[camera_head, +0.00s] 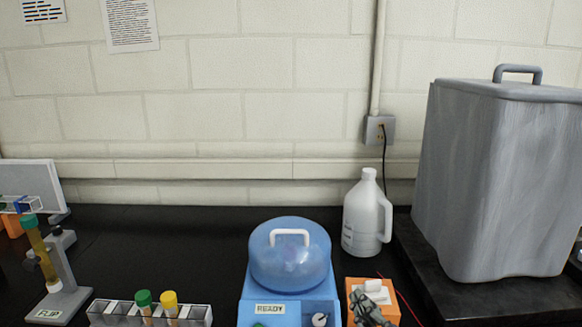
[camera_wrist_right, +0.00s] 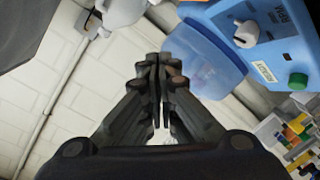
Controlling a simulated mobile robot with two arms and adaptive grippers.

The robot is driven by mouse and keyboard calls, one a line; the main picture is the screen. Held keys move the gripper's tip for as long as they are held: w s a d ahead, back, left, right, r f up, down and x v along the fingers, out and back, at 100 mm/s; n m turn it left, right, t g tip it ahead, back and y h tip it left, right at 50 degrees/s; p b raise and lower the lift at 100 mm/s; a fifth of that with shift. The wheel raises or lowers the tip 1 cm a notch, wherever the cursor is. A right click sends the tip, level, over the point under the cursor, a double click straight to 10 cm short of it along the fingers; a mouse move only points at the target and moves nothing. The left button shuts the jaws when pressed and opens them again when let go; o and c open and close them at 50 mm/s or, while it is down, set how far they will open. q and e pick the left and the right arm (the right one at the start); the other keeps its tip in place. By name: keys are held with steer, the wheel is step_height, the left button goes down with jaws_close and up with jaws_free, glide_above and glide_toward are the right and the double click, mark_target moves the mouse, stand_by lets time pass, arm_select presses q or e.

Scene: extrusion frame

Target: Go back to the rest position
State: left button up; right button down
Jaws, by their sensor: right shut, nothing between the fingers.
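My right gripper (camera_head: 366,306) shows at the bottom edge of the head view, in front of an orange box (camera_head: 392,298) with a white top part. In the right wrist view my right gripper (camera_wrist_right: 160,75) is shut, its dark fingers together with nothing between them. A blue machine (camera_head: 268,306) with a domed lid and a READY label stands to the left of the gripper in the head view. The machine also shows at the top right of the right wrist view (camera_wrist_right: 272,45). My left gripper is in neither view.
A white jug (camera_head: 365,218) stands behind the orange box. A large grey covered box (camera_head: 500,180) is at the right. A rack (camera_head: 105,313) holds tubes with green and yellow caps. A FLIP stand (camera_head: 66,292) holds a tilted tube at the left. Black bench (camera_head: 165,245) is clear behind the rack.

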steer(key=s+d+f+m+g+h, duration=0.1)
steer(key=s+d+f+m+g, duration=0.15)
steer(key=f, duration=0.35)
steer(key=s+d+f+m+g, duration=0.1)
steer(key=s+f+g, duration=0.1)
steer(key=s+f, duration=0.3)
steer(key=s+d+f+m+g, duration=0.2)
steer(key=s+f+g, duration=0.2)
steer(key=s+f, duration=0.4)
steer(key=s+d+f+m+g, duration=0.15)
steer(key=s+f+g, duration=0.35)
steer(key=s, duration=0.5)
step_height(320, 180, down, 32)
steer(key=s+b, duration=0.2)
steer(key=b, duration=0.3)
arm_select(q)
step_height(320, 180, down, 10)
steer(key=b, duration=0.5)
arm_select(e)
steer(key=s+d+f+g, duration=0.2)
steer(key=s+f, duration=1.5)
steer(key=f, duration=0.4)
steer(key=shift+s+d+f, duration=0.25)
steer(key=shift+d+f, duration=0.05)
steer(key=shift+d, duration=0.05)
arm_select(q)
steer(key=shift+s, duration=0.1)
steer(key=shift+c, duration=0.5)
